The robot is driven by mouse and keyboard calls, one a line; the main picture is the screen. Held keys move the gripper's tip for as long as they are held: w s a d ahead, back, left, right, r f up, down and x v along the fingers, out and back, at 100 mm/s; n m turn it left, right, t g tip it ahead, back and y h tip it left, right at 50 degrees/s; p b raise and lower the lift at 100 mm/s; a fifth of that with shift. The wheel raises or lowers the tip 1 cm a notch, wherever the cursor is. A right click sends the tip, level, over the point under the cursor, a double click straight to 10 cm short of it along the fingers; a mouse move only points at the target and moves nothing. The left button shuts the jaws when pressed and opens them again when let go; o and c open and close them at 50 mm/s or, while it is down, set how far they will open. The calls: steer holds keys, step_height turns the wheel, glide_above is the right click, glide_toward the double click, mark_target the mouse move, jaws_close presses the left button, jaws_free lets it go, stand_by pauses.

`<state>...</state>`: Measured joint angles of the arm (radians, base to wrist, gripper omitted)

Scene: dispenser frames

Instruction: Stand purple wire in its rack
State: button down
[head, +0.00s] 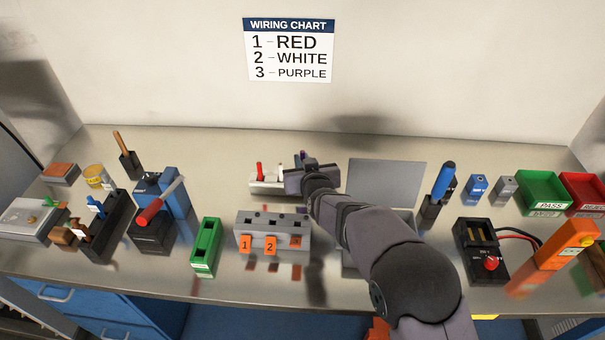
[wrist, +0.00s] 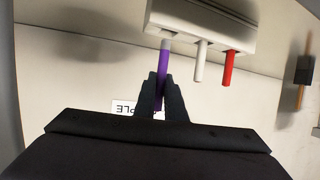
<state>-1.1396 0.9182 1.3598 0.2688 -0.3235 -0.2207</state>
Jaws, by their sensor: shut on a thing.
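The white rack (head: 268,187) stands at the back middle of the bench, and it also shows at the top of the wrist view (wrist: 200,18). A red wire (wrist: 229,68) and a white wire (wrist: 201,62) stand in it. My gripper (wrist: 162,82) is shut on the purple wire (wrist: 163,60), which lines up beside the white one. Its pale end meets the rack's edge in the wrist view; how deep it sits I cannot tell. In the head view my gripper (head: 303,165) is at the rack's right end and hides most of the purple wire.
A grey numbered block (head: 270,223) stands in front of the rack, with a green holder (head: 206,247) to its left. A grey panel (head: 386,183) is right of my arm. A blue-handled tool (head: 444,182) stands further right. A wiring chart (head: 289,50) hangs on the wall.

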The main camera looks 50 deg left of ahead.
steer(key=shift+f+p, duration=0.55)
steer(key=shift+f, duration=1.75)
steer(key=shift+f, duration=0.1)
steer(key=shift+f, duration=0.15)
steer(key=c, duration=1.8)
jaws_free()
steer(key=shift+r, duration=0.35)
steer(key=shift+s+d+f, duration=0.1)
steer(key=shift+d, duration=0.1)
steer(key=b+v, duration=0.2)
steer(key=v, duration=0.9)
steer(key=shift+s+d+b, duration=0.15)
steer(key=shift+d+b, duration=0.1)
steer(key=shift+b, duration=0.15)
